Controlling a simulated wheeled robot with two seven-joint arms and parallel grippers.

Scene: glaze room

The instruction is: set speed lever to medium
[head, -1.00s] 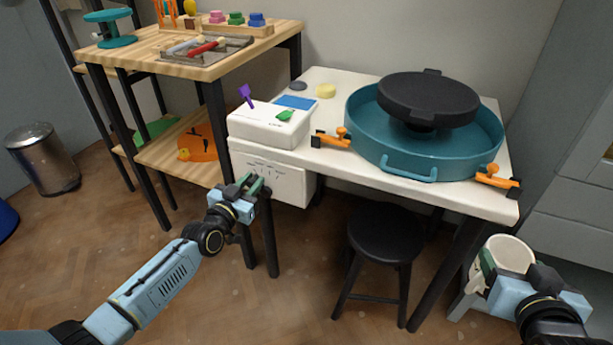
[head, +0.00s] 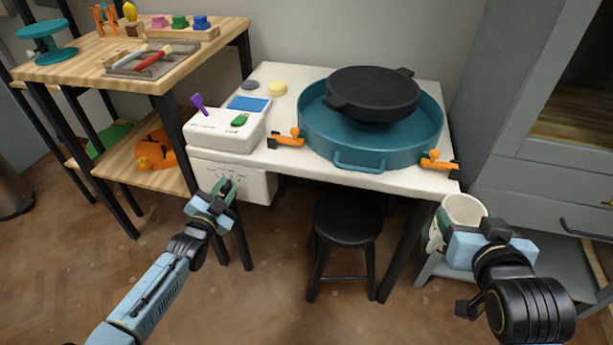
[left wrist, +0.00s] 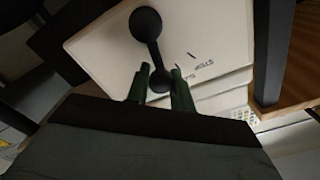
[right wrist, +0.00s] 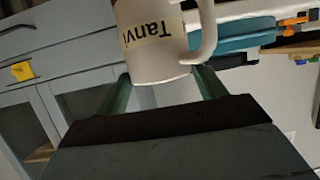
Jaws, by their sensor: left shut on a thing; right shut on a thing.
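The speed lever (left wrist: 152,50) is a black rod with a round knob at each end, on the pale front face of the white control box (head: 258,185). In the left wrist view its lower knob sits between the fingertips of my left gripper (left wrist: 158,88), which is shut on it. In the head view my left gripper (head: 225,190) is at the front of that box and largely hides the lever. My right gripper (right wrist: 165,85) is shut on a white mug (right wrist: 150,55) labelled "Tanvi".
A black stool (head: 347,218) stands below. A wooden shelf unit (head: 160,75) is at left, grey drawers (head: 530,190) at right.

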